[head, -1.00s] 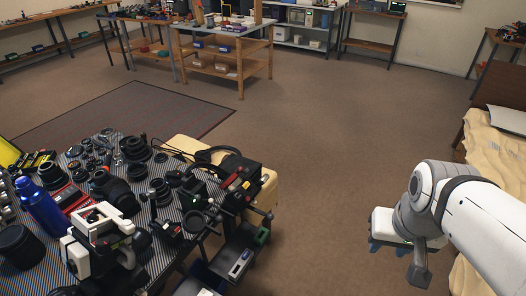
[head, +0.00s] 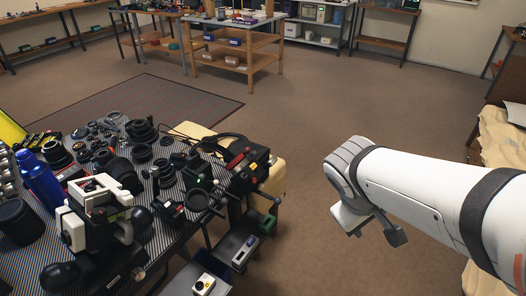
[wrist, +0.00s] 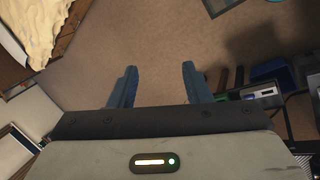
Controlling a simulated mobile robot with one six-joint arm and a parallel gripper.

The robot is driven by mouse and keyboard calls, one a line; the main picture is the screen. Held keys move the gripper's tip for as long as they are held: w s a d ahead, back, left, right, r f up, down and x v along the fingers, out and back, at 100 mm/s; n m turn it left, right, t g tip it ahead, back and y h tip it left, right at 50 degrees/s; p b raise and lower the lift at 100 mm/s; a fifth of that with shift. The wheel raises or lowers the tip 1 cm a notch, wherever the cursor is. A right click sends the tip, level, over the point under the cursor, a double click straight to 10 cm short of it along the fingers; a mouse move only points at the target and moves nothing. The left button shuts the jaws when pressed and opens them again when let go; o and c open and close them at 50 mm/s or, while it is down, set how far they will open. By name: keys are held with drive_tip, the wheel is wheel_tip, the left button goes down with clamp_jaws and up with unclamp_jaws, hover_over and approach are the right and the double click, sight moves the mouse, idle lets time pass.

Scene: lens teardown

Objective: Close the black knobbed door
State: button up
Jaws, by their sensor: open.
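I cannot make out a black knobbed door in either view. My gripper shows in the wrist view (wrist: 157,82) with its two blue fingers apart and nothing between them. Brown carpet lies beyond the fingertips.
A striped worktable (head: 168,232) at the left is crowded with lenses, a blue bottle (head: 40,178) and camera gear. A low shelf (head: 236,246) with small boxes is beside it. A wooden shelf table (head: 236,62) stands at the back. The middle floor is clear.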

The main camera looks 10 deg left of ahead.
drive_tip(key=w+a+f+n+t+h+b, duration=0.2)
drive_tip(key=w+a+f+n+t+b, duration=0.1)
drive_tip(key=w+a+f+n+b, duration=0.25)
drive_tip(key=n+t+y+b, duration=0.6)
drive_tip(key=n+t+b, duration=0.25)
drive_tip(key=n, duration=0.45)
approach(243, 179)
drive_tip(key=f+p, duration=0.1)
drive_tip(key=shift+m+t, duration=0.25)
drive_tip(key=shift+t, duration=0.1)
drive_tip(key=b+x, duration=0.1)
drive_tip(key=x, duration=0.7)
drive_tip(key=shift+w+r, duration=0.1)
drive_tip(key=shift+w, duration=0.05)
drive_tip(key=shift+c, duration=0.3)
clamp_jaws()
